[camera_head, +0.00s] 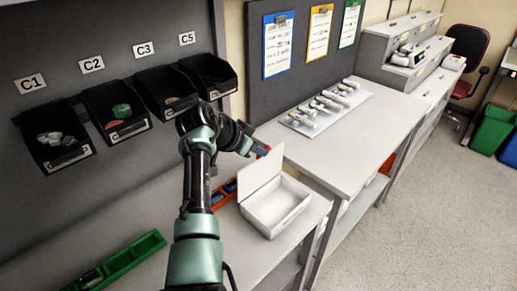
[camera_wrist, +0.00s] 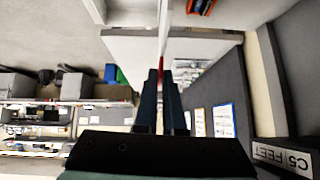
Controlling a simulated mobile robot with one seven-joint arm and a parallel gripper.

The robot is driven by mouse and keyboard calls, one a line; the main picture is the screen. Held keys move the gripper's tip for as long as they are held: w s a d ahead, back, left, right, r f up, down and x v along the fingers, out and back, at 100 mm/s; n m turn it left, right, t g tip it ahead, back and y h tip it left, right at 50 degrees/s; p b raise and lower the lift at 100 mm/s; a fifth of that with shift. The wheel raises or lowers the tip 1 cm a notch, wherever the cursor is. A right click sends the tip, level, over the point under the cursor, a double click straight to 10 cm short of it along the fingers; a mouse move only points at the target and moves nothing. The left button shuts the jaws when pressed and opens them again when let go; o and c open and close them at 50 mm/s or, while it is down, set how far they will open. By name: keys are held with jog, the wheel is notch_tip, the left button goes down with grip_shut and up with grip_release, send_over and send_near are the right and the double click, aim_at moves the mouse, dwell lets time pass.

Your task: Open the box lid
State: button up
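The white box (camera_head: 279,212) stands on the grey bench in the head view, its inside showing empty. Its lid (camera_head: 261,176) stands raised, roughly upright, along the back left side. My gripper (camera_head: 263,151) is at the lid's top edge, partly hidden behind it. In the wrist view my gripper (camera_wrist: 162,74) has its two dark fingers close together, with only a thin gap between them. A pale thin edge runs up to the fingertips there; I cannot tell whether they touch the lid.
Black bins (camera_head: 119,113) hang on the wall behind my arm. A green tray (camera_head: 117,262) lies at the front left, and a red tray (camera_head: 222,196) sits left of the box. A white board with several small items (camera_head: 326,104) lies on the bench to the right.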

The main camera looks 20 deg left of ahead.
jog(key=o, duration=0.4)
jog(key=b+v, duration=0.2)
jog(key=v, duration=1.1)
